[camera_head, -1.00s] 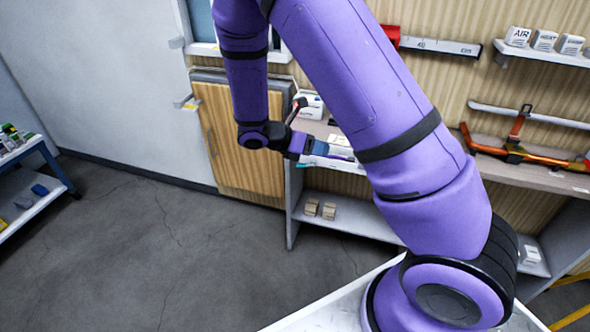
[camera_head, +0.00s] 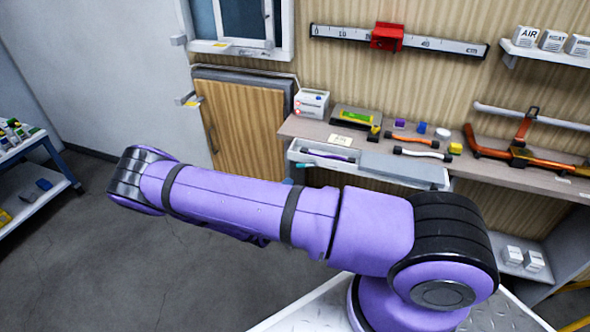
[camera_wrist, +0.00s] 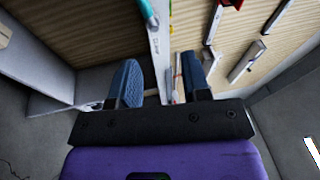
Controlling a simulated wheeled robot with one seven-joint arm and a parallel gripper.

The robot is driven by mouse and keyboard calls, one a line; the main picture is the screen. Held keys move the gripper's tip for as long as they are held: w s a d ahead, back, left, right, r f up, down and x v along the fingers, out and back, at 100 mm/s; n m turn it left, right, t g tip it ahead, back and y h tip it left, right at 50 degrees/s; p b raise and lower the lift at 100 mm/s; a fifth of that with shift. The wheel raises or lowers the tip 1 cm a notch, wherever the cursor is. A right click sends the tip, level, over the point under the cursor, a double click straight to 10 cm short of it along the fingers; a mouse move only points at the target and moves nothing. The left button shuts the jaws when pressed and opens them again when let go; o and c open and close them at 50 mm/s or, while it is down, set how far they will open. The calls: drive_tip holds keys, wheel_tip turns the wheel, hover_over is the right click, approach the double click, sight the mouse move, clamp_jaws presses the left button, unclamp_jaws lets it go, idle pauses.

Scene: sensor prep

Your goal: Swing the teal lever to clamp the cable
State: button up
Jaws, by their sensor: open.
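A small teal piece (camera_head: 298,163), which may be the lever, shows at the left end of an open drawer (camera_head: 310,160) under the bench. A teal bar also shows at the top of the wrist view (camera_wrist: 149,12). An orange cable-like piece (camera_head: 411,139) and a white one (camera_head: 422,152) with dark ends lie on the bench; I cannot tell which is the cable. My gripper (camera_wrist: 160,84) is open, its two blue fingers apart with nothing held. A pale strip shows beyond the gap. In the head view my gripper is hidden behind my arm.
The bench top (camera_head: 325,130) holds a white box (camera_head: 311,103), a dark device with a green screen (camera_head: 356,117) and small blocks. A red slider (camera_head: 387,36) sits on a wall ruler. A blue-framed shelf (camera_head: 45,180) stands left. Open floor (camera_head: 90,270) lies between.

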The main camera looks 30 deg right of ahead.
sight(305, 165)
drive_tip(key=w+d+n+t+y, duration=0.1)
drive_tip(key=w+d+n+t, duration=0.1)
drive_tip(key=w+d, duration=0.4)
drive_tip(key=shift+w+d+n, duration=0.2)
drive_tip(key=shift+d+n, duration=0.4)
drive_tip(key=shift+d, duration=0.65)
